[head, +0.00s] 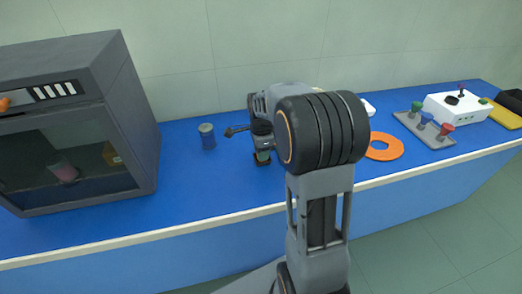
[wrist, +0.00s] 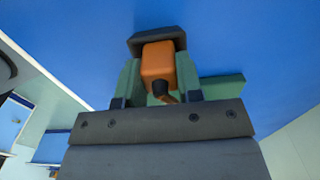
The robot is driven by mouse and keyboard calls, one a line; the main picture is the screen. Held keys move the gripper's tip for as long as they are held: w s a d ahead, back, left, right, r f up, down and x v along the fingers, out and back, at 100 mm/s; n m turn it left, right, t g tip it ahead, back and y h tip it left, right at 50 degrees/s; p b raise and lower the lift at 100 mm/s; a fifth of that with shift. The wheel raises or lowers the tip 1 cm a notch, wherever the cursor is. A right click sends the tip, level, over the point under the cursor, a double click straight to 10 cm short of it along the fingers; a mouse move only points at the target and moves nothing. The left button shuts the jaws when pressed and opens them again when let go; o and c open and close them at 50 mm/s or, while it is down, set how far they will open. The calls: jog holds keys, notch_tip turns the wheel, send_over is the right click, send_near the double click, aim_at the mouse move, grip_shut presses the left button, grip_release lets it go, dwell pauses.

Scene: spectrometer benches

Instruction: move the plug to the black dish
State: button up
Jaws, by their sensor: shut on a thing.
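The plug (wrist: 158,66) is an orange block with a short black stub on its near end. In the wrist view my gripper (wrist: 158,80) is shut on it, with a green finger on each side. A dark, angular piece (wrist: 156,36) shows just beyond the plug; I cannot tell if it is the black dish or whether the plug touches it. In the head view my gripper (head: 262,157) points down over the blue bench, left of my wrist. The plug is hidden there, and I cannot clearly pick out the black dish.
A grey cabinet (head: 118,110) stands at the left of the bench (head: 185,185). To the right are an orange ring (head: 396,151), a grey rack (head: 433,138) with colored knobs and a white box (head: 440,108). Bare bench lies at the front left.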

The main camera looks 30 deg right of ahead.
jog(key=shift+f, duration=0.25)
jog(key=o, duration=0.6)
jog(key=shift+o, duration=0.2)
jog(key=shift+r, duration=0.1)
notch_tip(320, 180, up, 11)
jog(key=p, duration=0.8)
jog(key=shift+p, duration=0.4)
